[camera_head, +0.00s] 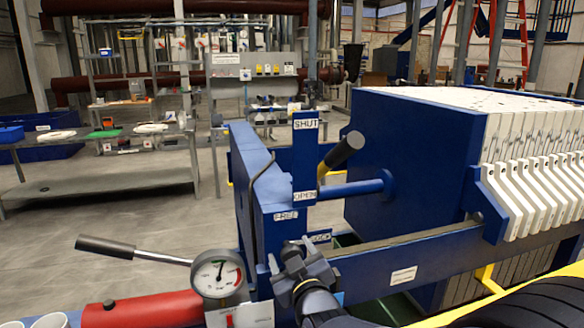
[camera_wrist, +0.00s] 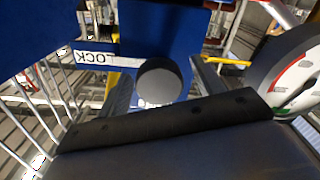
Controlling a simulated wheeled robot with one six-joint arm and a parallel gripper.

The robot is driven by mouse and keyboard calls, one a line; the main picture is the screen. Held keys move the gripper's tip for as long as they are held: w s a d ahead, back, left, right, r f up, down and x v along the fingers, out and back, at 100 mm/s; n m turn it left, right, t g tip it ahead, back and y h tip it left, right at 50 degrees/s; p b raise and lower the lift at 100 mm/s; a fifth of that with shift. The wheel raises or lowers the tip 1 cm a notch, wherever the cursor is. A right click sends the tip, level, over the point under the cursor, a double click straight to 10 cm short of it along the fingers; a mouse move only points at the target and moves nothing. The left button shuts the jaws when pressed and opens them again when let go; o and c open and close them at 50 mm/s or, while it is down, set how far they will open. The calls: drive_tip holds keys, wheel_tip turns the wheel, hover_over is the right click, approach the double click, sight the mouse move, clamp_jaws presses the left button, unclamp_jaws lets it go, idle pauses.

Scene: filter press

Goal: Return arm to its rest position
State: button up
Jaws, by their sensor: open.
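My gripper (camera_head: 301,252) is at the front of the blue filter press end frame (camera_head: 262,180), just right of the pressure gauge (camera_head: 218,274). In the wrist view its two fingers stand apart, and my gripper (camera_wrist: 164,88) is open. A dark round knob end (camera_wrist: 158,81) shows between the fingers; I cannot tell whether they touch it. A LOCK label (camera_wrist: 97,56) appears upside down beside it. In the head view the FREE label (camera_head: 286,215) is above my gripper, and another label is partly hidden behind it.
A black-handled lever (camera_head: 341,150) rises between the SHUT label (camera_head: 306,124) and the OPEN label (camera_head: 304,195). A long pump handle (camera_head: 106,247) and red cylinder (camera_head: 142,310) are at left. White filter plates (camera_head: 530,190) stand at right. The floor (camera_head: 150,220) at left is clear.

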drive_tip(key=shift+r+n+p, duration=0.15)
drive_tip(key=shift+n+p, duration=0.25)
drive_tip(key=shift+p, duration=0.05)
drive_tip(key=shift+s+b, duration=0.3)
drive_tip(key=shift+s, duration=0.05)
drive_tip(key=shift+s+d, duration=0.15)
drive_tip(key=shift+s, duration=0.05)
